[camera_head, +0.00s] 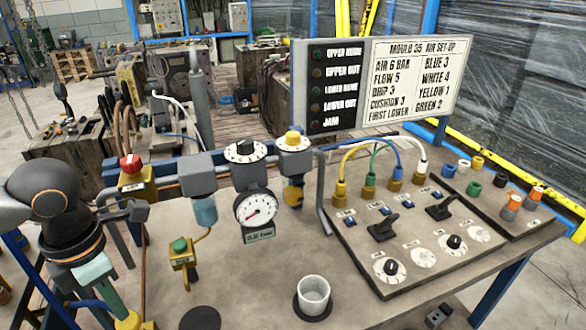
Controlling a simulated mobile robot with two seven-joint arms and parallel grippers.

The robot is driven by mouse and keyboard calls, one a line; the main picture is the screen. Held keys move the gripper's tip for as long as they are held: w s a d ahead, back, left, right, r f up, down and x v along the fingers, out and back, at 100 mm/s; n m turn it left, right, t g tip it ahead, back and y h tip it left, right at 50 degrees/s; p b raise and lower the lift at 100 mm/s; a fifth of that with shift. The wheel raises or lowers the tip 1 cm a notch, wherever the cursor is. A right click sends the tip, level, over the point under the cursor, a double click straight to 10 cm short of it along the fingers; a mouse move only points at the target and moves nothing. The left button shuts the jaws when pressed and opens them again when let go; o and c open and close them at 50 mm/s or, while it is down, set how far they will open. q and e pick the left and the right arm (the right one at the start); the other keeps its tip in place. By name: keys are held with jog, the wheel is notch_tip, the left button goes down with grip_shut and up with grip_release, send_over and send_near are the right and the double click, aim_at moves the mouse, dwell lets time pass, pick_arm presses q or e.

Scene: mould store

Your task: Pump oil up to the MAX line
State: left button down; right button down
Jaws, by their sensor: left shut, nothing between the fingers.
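The air line's right-hand unit (293,140) has a yellow knob on top. Its small bowl (293,190) hangs below, yellowish and dark; no MAX line or oil level can be read on it. A green push button (180,245) sits on a yellow box on the bench, with a thin yellow tube rising from it. My left gripper (96,270) is at the lower left, shut and empty, pointing down beside the yellow box and apart from it. Its tips are hard to make out. My right gripper is out of view.
A red-knobbed valve (131,164), a blue bowl (205,211) and a gauge (257,208) near zero line the pipe. A white cup (313,294) stands on a dark disc. A control panel (400,225) with hoses and a sign board (410,80) fill the right.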

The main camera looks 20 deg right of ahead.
pick_arm(q)
jog(key=shift+f, duration=0.1)
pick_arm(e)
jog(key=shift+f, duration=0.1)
pick_arm(q)
jog(key=shift+f+b, duration=0.35)
jog(key=shift+b, duration=0.05)
jog(key=shift+f, duration=0.1)
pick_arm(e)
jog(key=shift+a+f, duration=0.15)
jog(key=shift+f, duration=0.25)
pick_arm(q)
jog(key=shift+f, duration=0.1)
